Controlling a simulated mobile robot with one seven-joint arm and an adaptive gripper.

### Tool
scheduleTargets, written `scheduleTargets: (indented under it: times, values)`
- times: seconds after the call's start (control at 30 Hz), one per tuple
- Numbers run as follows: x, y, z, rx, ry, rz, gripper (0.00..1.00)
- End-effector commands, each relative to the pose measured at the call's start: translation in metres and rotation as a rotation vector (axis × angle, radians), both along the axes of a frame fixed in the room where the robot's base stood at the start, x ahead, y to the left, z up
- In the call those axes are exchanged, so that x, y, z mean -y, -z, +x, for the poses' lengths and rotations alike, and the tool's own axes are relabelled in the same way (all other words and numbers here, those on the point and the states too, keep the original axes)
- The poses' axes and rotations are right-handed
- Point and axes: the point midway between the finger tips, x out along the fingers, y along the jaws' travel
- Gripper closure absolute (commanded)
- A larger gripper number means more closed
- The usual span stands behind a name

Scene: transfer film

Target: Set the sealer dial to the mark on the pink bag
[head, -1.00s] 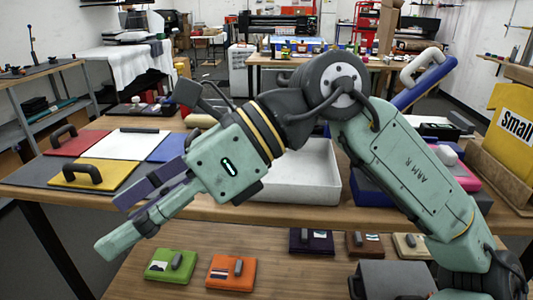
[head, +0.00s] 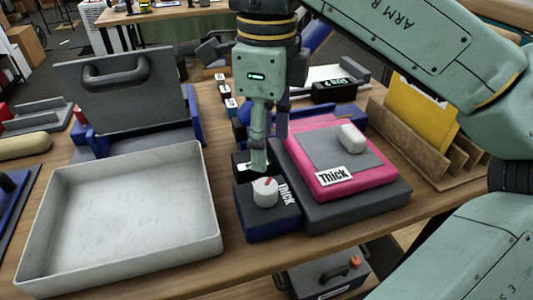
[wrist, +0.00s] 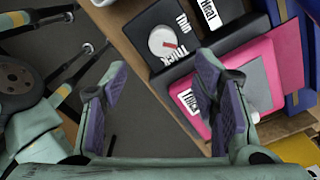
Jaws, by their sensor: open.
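The sealer dial (head: 265,192) is a white round knob with a red pointer, on a dark blue block at the bench front. Its pointer is turned toward the back and slightly right in the head view. A Thick label (head: 284,193) lies to its right; a Min or Thin label (wrist: 183,20) shows in the wrist view. The pink bag (head: 372,178) lies on the dark sealer to the right, bearing a white tag (head: 333,176) reading Thick. My gripper (head: 270,145) is open and empty, pointing down just behind and above the dial; I cannot tell whether it touches.
A large white tray (head: 120,215) stands left of the dial block. A dark panel with a handle (head: 115,70) stands behind it. A yellow item in a wooden rack (head: 430,110) is at the right. Small marked blocks (head: 225,95) stand behind my gripper. A lower shelf is below.

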Motion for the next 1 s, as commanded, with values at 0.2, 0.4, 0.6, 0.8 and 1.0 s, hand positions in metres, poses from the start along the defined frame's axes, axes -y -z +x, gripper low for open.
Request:
scheduleTargets:
  times: [0.2,0.4,0.6,0.8,1.0]
  values:
    - [0.001,0.008,0.0,-0.002,0.001,-0.001,0.46]
    - [0.001,0.04,0.0,-0.004,-0.001,0.0,0.46]
    - [0.001,0.076,-0.001,-0.004,0.001,-0.002,0.46]
    - [0.001,0.1,0.0,-0.003,0.002,-0.002,0.46]
    - [0.001,0.108,0.0,-0.001,0.002,-0.002,0.46]
